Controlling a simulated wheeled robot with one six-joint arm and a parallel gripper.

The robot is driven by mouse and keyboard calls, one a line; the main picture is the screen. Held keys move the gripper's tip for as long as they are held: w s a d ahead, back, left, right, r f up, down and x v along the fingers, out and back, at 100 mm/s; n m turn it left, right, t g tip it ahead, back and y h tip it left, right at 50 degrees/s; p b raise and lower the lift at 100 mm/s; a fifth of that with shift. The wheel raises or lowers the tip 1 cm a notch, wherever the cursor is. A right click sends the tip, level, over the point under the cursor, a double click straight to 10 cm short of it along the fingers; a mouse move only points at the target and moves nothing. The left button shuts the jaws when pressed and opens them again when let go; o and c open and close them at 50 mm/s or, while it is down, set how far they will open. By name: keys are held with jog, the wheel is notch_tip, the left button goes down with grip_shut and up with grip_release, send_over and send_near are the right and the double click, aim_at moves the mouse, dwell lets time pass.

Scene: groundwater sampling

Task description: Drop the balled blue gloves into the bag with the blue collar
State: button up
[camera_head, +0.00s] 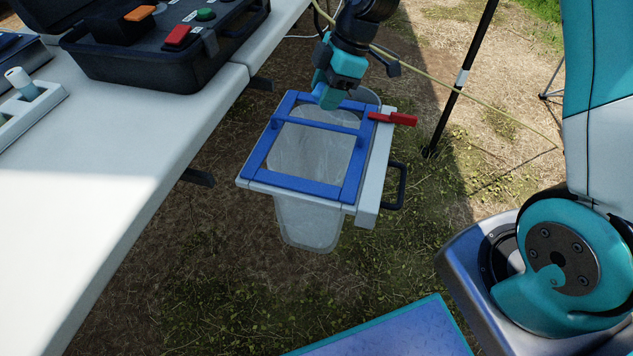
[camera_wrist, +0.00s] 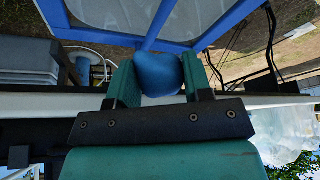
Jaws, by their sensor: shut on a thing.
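The bag (camera_head: 308,225) is clear plastic and hangs below a square blue collar (camera_head: 262,152) with a bar across its opening. The collar (camera_wrist: 222,22) also shows at the top of the wrist view. My gripper (camera_head: 328,96) is over the collar's far edge in the head view. In the wrist view, my gripper (camera_wrist: 158,85) is shut on the balled blue gloves (camera_wrist: 157,72), a smooth rounded lump between its teal fingers. The gloves cannot be told apart from the gripper in the head view. I cannot tell the gripper's height above the collar.
A red handle (camera_head: 400,119) sticks out at the collar's right corner, with a black grab handle (camera_head: 397,185) below it. A white table (camera_head: 120,190) carrying an open black case (camera_head: 150,60) stands left. A black pole (camera_head: 462,80) rises at right.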

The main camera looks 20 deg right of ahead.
jog(key=o, duration=1)
jog(key=shift+c, duration=0.2)
jog(key=p+v, duration=0.4)
jog(key=v, duration=1.3)
jog(key=shift+r, duration=0.25)
